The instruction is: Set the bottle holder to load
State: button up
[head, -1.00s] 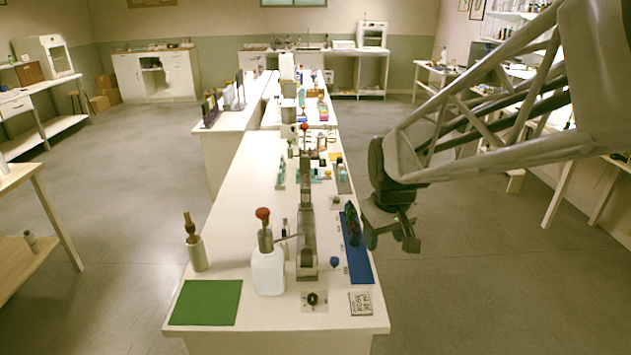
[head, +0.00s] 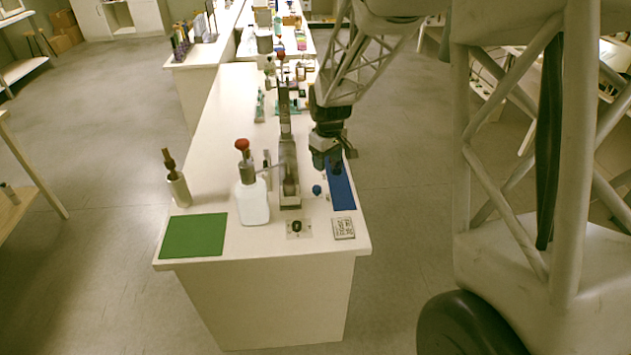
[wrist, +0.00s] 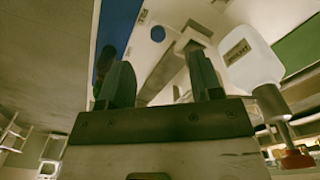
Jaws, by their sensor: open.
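The tall grey metal stand (head: 290,168) in the middle of the bench looks like the bottle holder, but I cannot tell its setting. Its base reaches towards the near edge, and it also shows in the wrist view (wrist: 177,62). A small blue ball-shaped knob (head: 316,190) sits just right of its base and shows beyond my fingers in the wrist view (wrist: 158,33). A black round piece on a pale plate (head: 297,227) lies in front of the stand. My gripper (head: 327,165) is open and empty above the blue mat, right of the stand.
A white bottle (head: 252,203) with a red-topped pump stands left of the stand. A blue mat (head: 342,190) lies right, a green mat (head: 194,236) front left. A pale cup (head: 179,189) holds a brown-topped tool. A patterned tile (head: 343,228) lies front right. Several small items stand farther back.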

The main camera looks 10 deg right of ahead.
jog(key=n, duration=0.2)
send_over(317, 187)
notch_tip(317, 187, down, 8)
jog(key=shift+s+f, duration=0.1)
jog(key=shift+f, duration=0.05)
jog(key=shift+f, duration=3.9)
